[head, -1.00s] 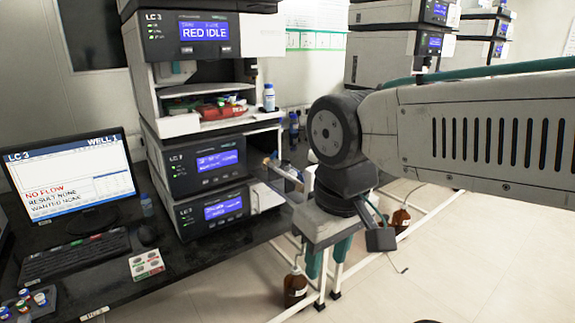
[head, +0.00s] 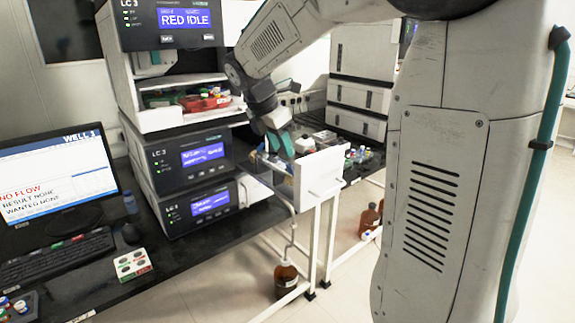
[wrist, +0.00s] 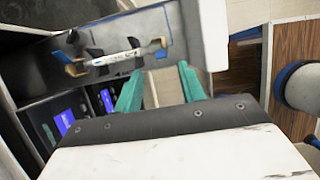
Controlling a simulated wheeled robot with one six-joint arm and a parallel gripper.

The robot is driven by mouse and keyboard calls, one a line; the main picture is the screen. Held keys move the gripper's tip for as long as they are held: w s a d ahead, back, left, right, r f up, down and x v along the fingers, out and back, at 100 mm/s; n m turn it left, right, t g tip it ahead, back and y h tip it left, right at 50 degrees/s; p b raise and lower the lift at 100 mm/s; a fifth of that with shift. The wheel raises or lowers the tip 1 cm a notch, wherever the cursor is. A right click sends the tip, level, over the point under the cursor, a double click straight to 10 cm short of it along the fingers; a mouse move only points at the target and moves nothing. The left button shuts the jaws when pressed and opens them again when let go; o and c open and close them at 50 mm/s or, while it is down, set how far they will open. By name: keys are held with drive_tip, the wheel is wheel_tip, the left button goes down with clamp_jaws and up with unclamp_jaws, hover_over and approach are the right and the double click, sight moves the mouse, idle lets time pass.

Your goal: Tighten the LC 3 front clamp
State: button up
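The LC 3 stack (head: 180,95) stands at the left in the head view, its screen reading RED IDLE. On its right side is an open column compartment behind a white door panel (head: 320,177). In the wrist view a thin white column (wrist: 118,54) with a label lies across the grey compartment (wrist: 150,25), in dark clips. Tan pieces sit at its left end (wrist: 77,70) and right end (wrist: 160,53); I cannot tell which is the front clamp. My gripper (wrist: 158,75) has teal fingers apart, with nothing between them, beside the column. It also shows in the head view (head: 281,143).
A monitor (head: 55,170) reading NO FLOW, a keyboard (head: 60,255) and a small vial tray (head: 132,264) are on the black bench. A brown bottle (head: 286,275) stands below the bench edge. More bottles and vials are behind the door panel.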

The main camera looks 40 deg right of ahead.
sight(288, 166)
drive_tip(key=x, duration=0.7)
drive_tip(key=shift+s, duration=0.1)
clamp_jaws()
